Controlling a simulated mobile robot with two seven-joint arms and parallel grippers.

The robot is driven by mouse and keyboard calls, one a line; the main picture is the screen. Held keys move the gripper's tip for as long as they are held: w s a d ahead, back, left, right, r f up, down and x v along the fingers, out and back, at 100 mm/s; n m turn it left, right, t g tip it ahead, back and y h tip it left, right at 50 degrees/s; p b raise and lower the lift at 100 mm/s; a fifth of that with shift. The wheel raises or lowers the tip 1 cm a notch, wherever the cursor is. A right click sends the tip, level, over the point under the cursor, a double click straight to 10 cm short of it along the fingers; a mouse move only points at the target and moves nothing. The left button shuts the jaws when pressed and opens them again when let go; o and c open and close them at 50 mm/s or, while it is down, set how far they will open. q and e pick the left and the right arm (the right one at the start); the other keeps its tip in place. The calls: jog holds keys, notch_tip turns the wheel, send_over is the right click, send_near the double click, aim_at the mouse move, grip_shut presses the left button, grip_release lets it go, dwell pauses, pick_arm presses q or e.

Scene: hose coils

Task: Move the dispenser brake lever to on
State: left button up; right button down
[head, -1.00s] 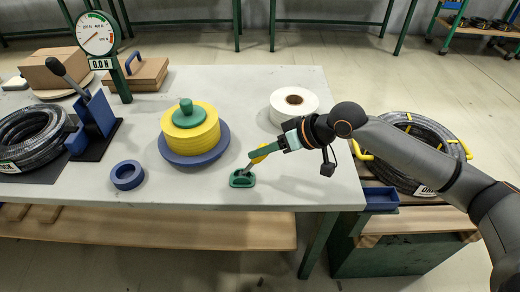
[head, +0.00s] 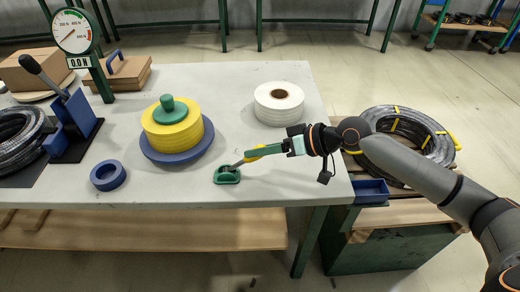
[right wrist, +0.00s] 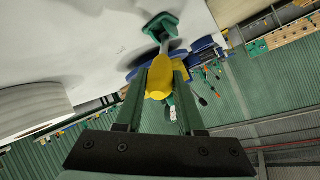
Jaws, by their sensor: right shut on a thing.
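The brake lever has a green base (head: 227,175) on the table near its front edge and a grey rod ending in a yellow handle (head: 254,155). The rod leans low to the right, away from the base. My right gripper (head: 266,151) comes from the right and is shut on the yellow handle. In the right wrist view the yellow handle (right wrist: 158,78) sits between the green fingers, with the green base (right wrist: 161,26) beyond it. The dispenser, with yellow discs (head: 172,126) on a blue plate (head: 180,157), stands left of the lever. My left gripper is not in view.
A white roll (head: 279,104) stands behind my right gripper. A blue ring (head: 108,175), a dial gauge (head: 72,32) and a black hose coil (head: 16,140) are at left. Another hose coil (head: 407,133) lies right of the table. The table (head: 300,190) is bare around the lever base.

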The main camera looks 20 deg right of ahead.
jog(key=shift+d+f, duration=0.2)
jog(key=shift+f, duration=0.15)
jog(key=c, duration=0.7)
grip_release()
jog(key=shift+o, duration=0.8)
jog(key=shift+a+r, duration=0.1)
jog(key=shift+r, duration=0.05)
jog(key=v, duration=1.2)
jog(key=shift+r+b, duration=0.15)
jog(key=shift+b, duration=0.3)
jog(key=shift+s, duration=0.1)
